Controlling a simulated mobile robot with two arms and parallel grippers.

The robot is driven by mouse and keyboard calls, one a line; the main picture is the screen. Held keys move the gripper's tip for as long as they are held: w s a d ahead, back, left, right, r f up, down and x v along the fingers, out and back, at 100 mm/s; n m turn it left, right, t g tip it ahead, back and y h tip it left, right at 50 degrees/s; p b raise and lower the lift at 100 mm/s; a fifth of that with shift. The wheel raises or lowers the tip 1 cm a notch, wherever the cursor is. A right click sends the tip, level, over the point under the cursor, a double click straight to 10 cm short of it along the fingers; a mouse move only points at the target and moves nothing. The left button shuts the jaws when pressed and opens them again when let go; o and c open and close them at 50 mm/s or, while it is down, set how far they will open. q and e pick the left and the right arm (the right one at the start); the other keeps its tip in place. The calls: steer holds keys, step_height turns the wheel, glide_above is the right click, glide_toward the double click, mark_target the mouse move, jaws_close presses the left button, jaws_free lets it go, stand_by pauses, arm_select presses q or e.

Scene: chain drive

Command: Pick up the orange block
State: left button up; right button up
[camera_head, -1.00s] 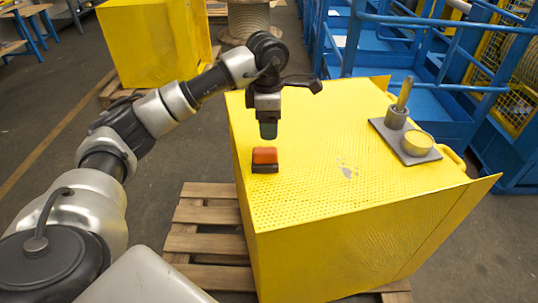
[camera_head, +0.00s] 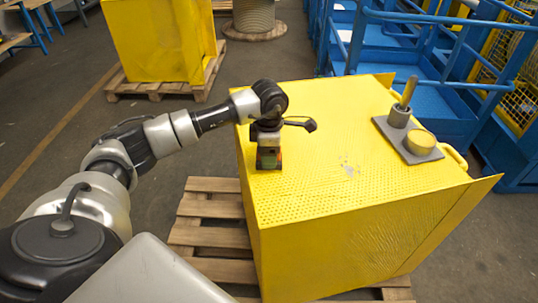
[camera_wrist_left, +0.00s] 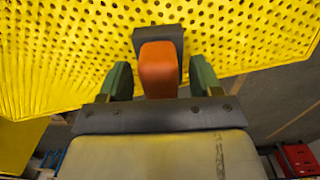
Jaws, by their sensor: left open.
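The orange block (camera_wrist_left: 158,68) sits on a dark base (camera_wrist_left: 170,36) on the yellow perforated box top in the left wrist view. My left gripper (camera_wrist_left: 160,80) is open, with one green fingertip on each side of the block and a visible gap on both sides. In the head view my left gripper (camera_head: 268,160) is low over the left part of the yellow box (camera_head: 330,190) and hides most of the block. My right gripper is not in view.
Blue railings (camera_head: 420,20) stand behind. The middle of the box top is clear.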

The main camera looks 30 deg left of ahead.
arm_select(q)
steer(key=c, duration=1.1)
steer(key=shift+r, duration=0.1)
steer(key=shift+r, duration=0.45)
step_height(320, 180, up, 3)
steer(key=shift+f+b, duration=0.2)
steer(key=shift+b, duration=0.25)
steer(key=s+d+r, duration=0.3)
steer(key=s+d, duration=0.1)
steer(key=s+d+r+b, duration=0.1)
steer(key=s+d+r, duration=0.3)
steer(key=shift+s+d+r, duration=0.1)
steer(key=shift+d+r, duration=0.05)
steer(key=shift+r, duration=0.05)
